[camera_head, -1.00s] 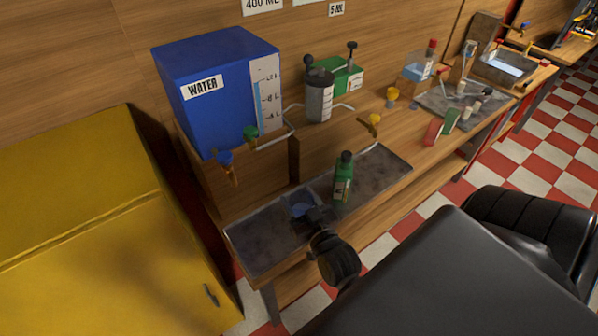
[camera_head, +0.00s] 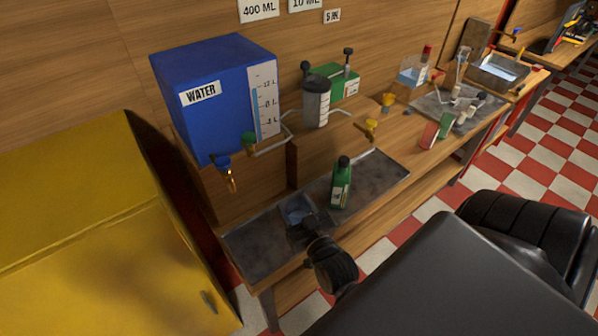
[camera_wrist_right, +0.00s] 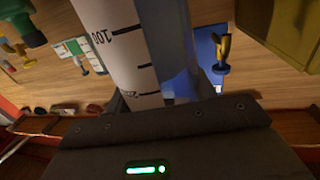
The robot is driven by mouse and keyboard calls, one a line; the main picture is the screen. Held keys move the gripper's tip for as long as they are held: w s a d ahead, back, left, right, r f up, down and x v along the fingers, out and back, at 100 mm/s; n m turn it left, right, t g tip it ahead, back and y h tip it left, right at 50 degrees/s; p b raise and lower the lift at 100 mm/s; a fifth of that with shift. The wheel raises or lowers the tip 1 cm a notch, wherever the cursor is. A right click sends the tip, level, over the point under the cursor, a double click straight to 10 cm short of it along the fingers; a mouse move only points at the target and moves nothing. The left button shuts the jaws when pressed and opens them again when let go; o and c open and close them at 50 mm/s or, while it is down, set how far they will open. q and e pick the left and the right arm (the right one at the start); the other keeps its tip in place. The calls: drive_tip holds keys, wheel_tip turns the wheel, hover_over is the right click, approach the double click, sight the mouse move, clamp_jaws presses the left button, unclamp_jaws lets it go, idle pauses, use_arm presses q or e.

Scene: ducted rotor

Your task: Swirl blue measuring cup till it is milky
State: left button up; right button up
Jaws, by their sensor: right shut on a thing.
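The blue measuring cup (camera_head: 298,208) is over the dark metal tray in the head view, seen partly from above. My right gripper (camera_head: 302,228) is shut on it from the front side. In the right wrist view the cup (camera_wrist_right: 122,55) rises between the jaws, showing a white scale strip with a "100" mark and a bluish side. It looks tilted in that view. I cannot tell whether its contents are clear or milky, or whether its base touches the tray. My left gripper is not in view.
A green bottle (camera_head: 341,182) stands on the tray (camera_head: 258,242), just right of the cup. A blue water tank (camera_head: 215,100) with taps stands behind on a wooden shelf. A grey shaker-like container (camera_head: 316,105) is farther back. The tray's left end is clear.

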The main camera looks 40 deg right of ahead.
drive_tip(key=a, duration=0.5)
drive_tip(key=d, duration=0.5)
drive_tip(key=shift+d+r, duration=0.1)
drive_tip(key=shift+d, duration=0.3)
drive_tip(key=shift+w+a, duration=0.1)
drive_tip(key=shift+a, duration=0.05)
